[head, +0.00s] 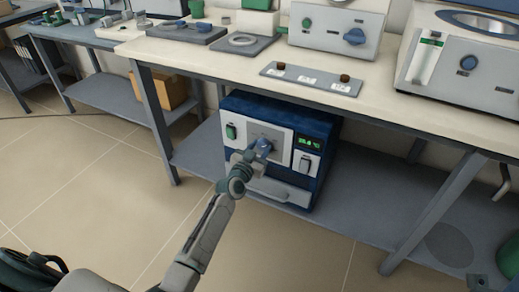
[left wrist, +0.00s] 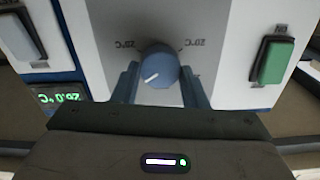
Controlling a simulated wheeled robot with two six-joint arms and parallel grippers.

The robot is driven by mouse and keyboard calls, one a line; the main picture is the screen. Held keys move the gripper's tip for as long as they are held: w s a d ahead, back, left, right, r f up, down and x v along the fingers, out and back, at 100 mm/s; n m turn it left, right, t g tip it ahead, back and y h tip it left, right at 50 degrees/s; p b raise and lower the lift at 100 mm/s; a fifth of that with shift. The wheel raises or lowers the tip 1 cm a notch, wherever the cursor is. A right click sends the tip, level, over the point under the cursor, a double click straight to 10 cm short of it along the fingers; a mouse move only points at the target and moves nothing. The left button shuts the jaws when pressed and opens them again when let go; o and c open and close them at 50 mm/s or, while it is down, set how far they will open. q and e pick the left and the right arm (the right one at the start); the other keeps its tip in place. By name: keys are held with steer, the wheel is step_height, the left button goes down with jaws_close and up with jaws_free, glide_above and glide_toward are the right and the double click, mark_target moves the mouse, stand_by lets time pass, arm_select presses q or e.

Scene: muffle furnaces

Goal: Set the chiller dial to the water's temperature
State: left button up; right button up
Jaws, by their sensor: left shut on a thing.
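The chiller (head: 325,128) is a dark blue box with a white front, on the shelf under the bench. Its dial (left wrist: 158,62) is a round blue knob with a white pointer line, which slants to the lower left in the left wrist view. Small scale labels stand on both sides of it. A green display (head: 308,142) seems to read about 26.0 °C; it also shows in the left wrist view (left wrist: 62,98), upside down. My left gripper (head: 260,151) is shut on the dial, one finger on each side (left wrist: 160,82). My right gripper is out of view.
A green switch (head: 231,131) sits left of the dial and a second switch (head: 304,163) below the display. A bench leg (head: 152,120) stands to the left. The bench top above holds a panel with a blue knob (head: 355,36). Floor in front is clear.

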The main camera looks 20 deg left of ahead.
arm_select(q)
steer(key=n, duration=0.5)
steer(key=shift+n, duration=0.4)
steer(key=n, duration=0.4)
steer(key=shift+a+n+p, duration=0.15)
steer(key=shift+n+p, duration=0.2)
steer(key=shift+n, duration=0.05)
steer(key=o, duration=1)
